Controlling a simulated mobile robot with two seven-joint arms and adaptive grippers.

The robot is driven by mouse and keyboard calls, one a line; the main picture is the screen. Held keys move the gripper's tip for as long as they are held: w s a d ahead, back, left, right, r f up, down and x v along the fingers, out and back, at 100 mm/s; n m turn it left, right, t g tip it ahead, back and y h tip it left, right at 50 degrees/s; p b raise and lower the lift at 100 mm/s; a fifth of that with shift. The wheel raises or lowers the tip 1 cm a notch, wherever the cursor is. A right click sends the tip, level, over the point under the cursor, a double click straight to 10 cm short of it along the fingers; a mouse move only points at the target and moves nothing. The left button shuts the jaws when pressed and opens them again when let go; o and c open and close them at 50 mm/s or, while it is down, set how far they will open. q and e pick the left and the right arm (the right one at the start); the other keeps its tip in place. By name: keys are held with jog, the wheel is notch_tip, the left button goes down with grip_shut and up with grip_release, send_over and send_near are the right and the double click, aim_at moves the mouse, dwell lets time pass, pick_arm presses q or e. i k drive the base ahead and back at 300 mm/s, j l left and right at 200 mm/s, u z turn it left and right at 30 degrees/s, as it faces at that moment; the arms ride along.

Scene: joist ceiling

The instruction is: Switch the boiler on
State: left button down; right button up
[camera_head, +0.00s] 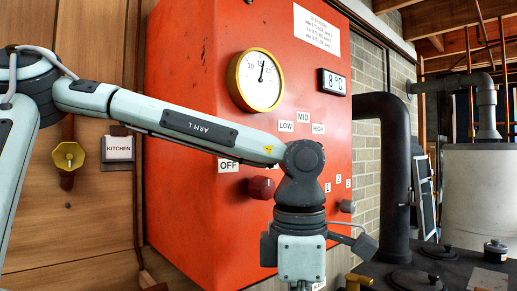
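The boiler (190,85) is a large red-orange cabinet in the middle of the head view. Its front has a round brass-rimmed gauge (261,80) and a small display (332,82) reading 8 °C. Labels OFF (228,165), LOW, MID and HIGH (318,128) form an arc above a dark red knob (262,187). My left arm crosses the front and hides part of this arc and the panel. My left gripper (301,284) points down at the bottom edge, right of and below the red knob, apart from it. Its fingertips are cut off. My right gripper is out of view.
A yellow valve handle (68,156) and a KITCHEN label (119,148) are on the wooden wall at left. A grey knob (347,206) sits by small numbers on the boiler's right. A black pipe (391,180) and a pale tank (478,195) stand at right.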

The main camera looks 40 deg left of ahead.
aim_at(260, 187)
jog(key=k+l, duration=1.15)
jog(key=k, duration=0.15)
